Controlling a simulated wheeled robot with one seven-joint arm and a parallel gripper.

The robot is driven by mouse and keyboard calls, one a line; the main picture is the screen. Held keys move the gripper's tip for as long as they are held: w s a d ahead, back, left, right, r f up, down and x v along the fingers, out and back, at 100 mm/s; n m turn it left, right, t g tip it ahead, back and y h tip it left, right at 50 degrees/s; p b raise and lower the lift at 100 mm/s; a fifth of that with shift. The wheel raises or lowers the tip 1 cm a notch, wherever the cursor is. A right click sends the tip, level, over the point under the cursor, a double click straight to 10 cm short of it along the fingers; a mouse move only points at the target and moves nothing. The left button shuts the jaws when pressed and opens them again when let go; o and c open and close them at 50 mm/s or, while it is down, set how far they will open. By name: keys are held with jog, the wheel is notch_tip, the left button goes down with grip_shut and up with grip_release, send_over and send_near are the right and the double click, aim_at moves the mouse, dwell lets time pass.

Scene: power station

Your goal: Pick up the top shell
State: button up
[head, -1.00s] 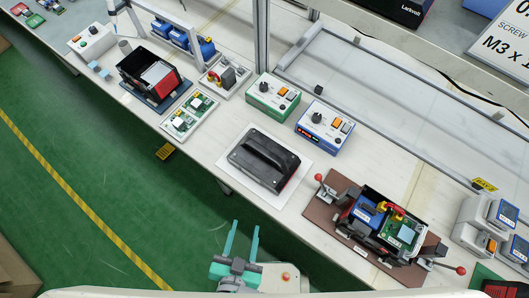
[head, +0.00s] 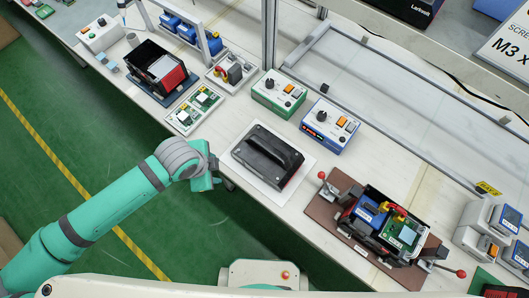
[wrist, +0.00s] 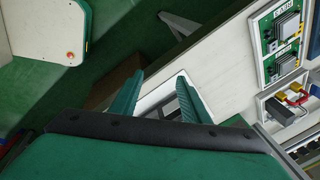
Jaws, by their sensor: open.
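The top shell (head: 266,158) is a black cover with a raised handle bar and some red at its right end. It lies on a white mat (head: 300,182) at the front of the bench. My gripper (head: 210,181) is just left of the shell, over the bench's front edge, and is partly hidden by my wrist. In the wrist view my gripper (wrist: 161,75) has its two green fingers apart, with nothing held between them.
Right of the shell, a brown fixture (head: 325,209) with red-knobbed clamps holds an open black case with parts. A green-framed box (head: 279,92) and a blue-framed box (head: 329,124) stand behind. Green circuit boards (head: 194,109) lie to the left. Green floor is open in front.

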aim_at(268, 147)
jog(key=w+d+r+m, duration=0.1)
jog(key=w+d+r, duration=0.1)
jog(key=r, duration=0.1)
jog(key=w+d+r+m+g, duration=0.1)
jog(key=d+r+m, duration=0.1)
jog(key=d+r, duration=0.1)
jog(key=w+d+r+m+y, duration=0.1)
jog(key=w+d+r, duration=0.1)
jog(key=r, duration=0.1)
jog(key=shift+w+d+m+g, duration=0.3)
jog(key=shift+d+m+g, duration=0.05)
jog(key=shift+m+g, duration=0.05)
jog(key=d+r+m, duration=0.1)
jog(key=d, duration=0.1)
jog(key=d+r+m, duration=0.1)
jog(key=d+r, duration=0.1)
jog(key=d, duration=0.1)
jog(key=w+d+r+m+g, duration=0.1)
jog(key=d+r+m, duration=0.1)
jog(key=d, duration=0.1)
jog(key=shift+d, duration=0.1)
jog(key=shift+d+f, duration=0.1)
jog(key=shift+f, duration=5.25)
grip_shut()
